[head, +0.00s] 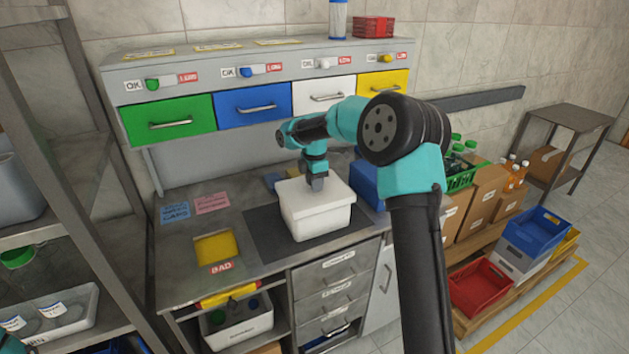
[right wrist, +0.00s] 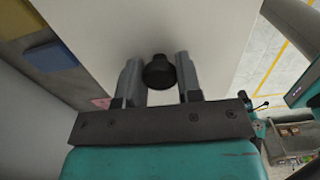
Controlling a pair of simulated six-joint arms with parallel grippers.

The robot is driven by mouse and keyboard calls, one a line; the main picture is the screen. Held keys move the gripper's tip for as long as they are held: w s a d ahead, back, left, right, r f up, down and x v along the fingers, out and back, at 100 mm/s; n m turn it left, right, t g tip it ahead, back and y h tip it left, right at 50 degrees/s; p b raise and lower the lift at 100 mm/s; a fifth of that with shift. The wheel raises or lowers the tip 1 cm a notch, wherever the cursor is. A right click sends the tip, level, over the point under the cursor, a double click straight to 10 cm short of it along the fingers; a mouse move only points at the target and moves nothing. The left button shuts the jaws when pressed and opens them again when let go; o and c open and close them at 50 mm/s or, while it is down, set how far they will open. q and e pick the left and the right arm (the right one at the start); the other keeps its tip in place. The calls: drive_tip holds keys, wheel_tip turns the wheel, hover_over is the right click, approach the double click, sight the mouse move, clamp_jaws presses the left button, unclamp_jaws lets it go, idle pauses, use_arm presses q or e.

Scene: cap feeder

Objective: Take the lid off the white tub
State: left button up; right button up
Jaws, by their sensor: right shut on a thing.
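The white tub (head: 318,224) stands on a dark mat (head: 262,240) on the workbench. Its white lid (head: 338,194) appears to sit flat on the tub. My right gripper (head: 317,186) points down at the middle of the lid and is shut on the lid's knob. In the right wrist view, the black knob (right wrist: 160,72) shows between the two fingers of the right gripper (right wrist: 157,64), over the white lid (right wrist: 110,40). The tub's inside is hidden by the lid. My left gripper is not in view.
Green (head: 170,128), blue (head: 255,107), white and yellow drawers rise behind the tub. A blue bin (head: 366,186) stands close to the tub's right. A yellow BAD tray area (head: 215,247) lies to its left. The bench's front edge is near the tub.

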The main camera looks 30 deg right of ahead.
drive_tip(key=s+a+r, duration=0.1)
drive_tip(key=s+a, duration=0.6)
drive_tip(key=s, duration=0.4)
drive_tip(key=shift+s, duration=0.2)
drive_tip(key=shift+r, duration=0.1)
